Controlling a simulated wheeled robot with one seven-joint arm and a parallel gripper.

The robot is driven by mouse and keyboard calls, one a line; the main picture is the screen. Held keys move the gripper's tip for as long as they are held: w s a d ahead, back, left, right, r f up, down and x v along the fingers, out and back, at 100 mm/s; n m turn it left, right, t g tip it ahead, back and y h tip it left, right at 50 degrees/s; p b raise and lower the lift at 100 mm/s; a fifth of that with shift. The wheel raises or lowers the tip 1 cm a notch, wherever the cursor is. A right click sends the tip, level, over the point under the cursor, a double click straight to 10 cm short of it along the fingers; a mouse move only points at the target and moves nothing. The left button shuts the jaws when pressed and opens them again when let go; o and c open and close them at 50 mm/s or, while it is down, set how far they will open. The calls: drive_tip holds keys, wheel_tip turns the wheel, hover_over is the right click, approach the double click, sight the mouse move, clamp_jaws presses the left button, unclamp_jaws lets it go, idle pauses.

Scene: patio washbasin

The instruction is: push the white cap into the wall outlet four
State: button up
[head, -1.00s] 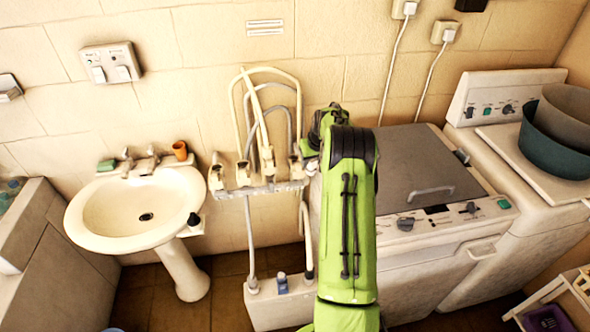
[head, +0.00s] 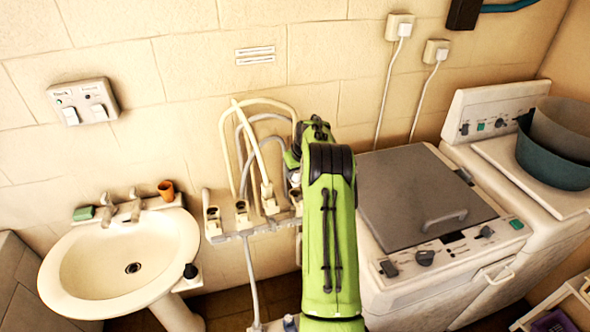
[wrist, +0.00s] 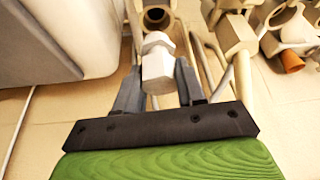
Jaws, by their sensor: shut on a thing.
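The white cap (wrist: 157,62), a faceted piece, is held between the two grey fingers of my gripper (wrist: 158,72) in the wrist view. Just beyond it is a round outlet with a dark opening (wrist: 157,17). It is the one nearest the washing machine, apparently outlet four. The cap's far end looks close to this opening, but I cannot tell whether they touch. In the head view my arm hides the gripper, the cap and most of the right end of the outlet row (head: 241,212).
Pale hoses (head: 228,150) loop up the wall above the row. The washbasin (head: 60,255) with an orange cup (head: 166,190) stands left. A grey-lidded washing machine (head: 410,195) stands close on the right. More outlets (wrist: 232,28) crowd the wrist view's right side.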

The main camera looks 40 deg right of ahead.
sight(296, 181)
drive_tip(key=x, duration=0.1)
drive_tip(key=b+x, duration=0.1)
drive_tip(key=x, duration=0.1)
drive_tip(key=b+x, duration=0.1)
drive_tip(key=shift+s+a+f, duration=0.25)
drive_tip(key=shift+a+f, duration=0.05)
drive_tip(key=shift+f, duration=0.2)
drive_tip(key=shift+s, duration=0.25)
drive_tip(key=shift+w, duration=0.1)
drive_tip(key=shift+s+b, duration=0.2)
drive_tip(key=shift+b, duration=0.15)
drive_tip(key=shift+f+b, duration=0.45)
idle(0.5)
drive_tip(key=o, duration=0.8)
